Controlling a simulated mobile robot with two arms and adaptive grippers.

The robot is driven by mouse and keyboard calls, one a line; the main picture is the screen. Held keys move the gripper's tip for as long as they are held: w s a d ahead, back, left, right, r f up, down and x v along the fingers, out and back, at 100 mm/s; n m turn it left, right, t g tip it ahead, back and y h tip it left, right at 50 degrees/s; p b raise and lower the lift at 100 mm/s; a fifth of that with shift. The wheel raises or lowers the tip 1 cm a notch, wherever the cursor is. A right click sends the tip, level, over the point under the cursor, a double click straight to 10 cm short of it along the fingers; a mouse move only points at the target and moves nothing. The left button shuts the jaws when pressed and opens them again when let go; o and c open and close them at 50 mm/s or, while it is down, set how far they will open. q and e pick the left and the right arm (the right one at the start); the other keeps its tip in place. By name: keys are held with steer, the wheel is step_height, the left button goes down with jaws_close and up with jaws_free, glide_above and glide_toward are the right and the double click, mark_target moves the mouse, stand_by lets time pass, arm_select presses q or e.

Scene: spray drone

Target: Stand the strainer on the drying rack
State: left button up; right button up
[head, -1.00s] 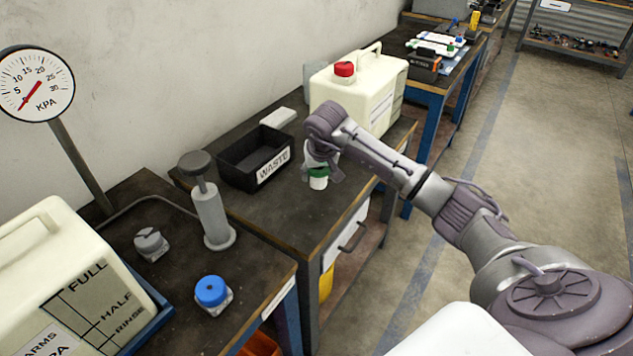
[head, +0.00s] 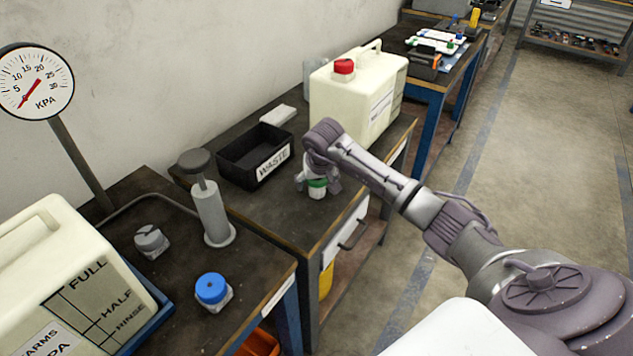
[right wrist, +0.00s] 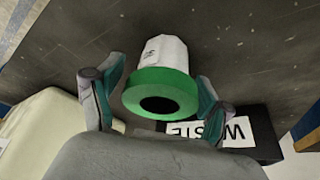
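A small white cup with a green ring around a dark round opening, which looks like the strainer, shows in the head view (head: 317,192) and the right wrist view (right wrist: 160,80). In the right wrist view the ring faces the camera and the white end points away, toward the dark bench top. I cannot tell whether the white end touches the bench. I cannot clearly make out a drying rack. My left gripper is not in view.
A black WASTE bin (head: 236,170) stands left of the right gripper, with a white jug with a red cap (head: 360,95) behind. A grey upright pump (head: 211,212), a blue cap (head: 211,288) and a grey knob (head: 150,239) stand on the nearer bench.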

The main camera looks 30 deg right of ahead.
steer(key=shift+r, duration=0.25)
steer(key=v, duration=1.2)
steer(key=shift+s+a+f, duration=0.1)
steer(key=shift+f, duration=0.1)
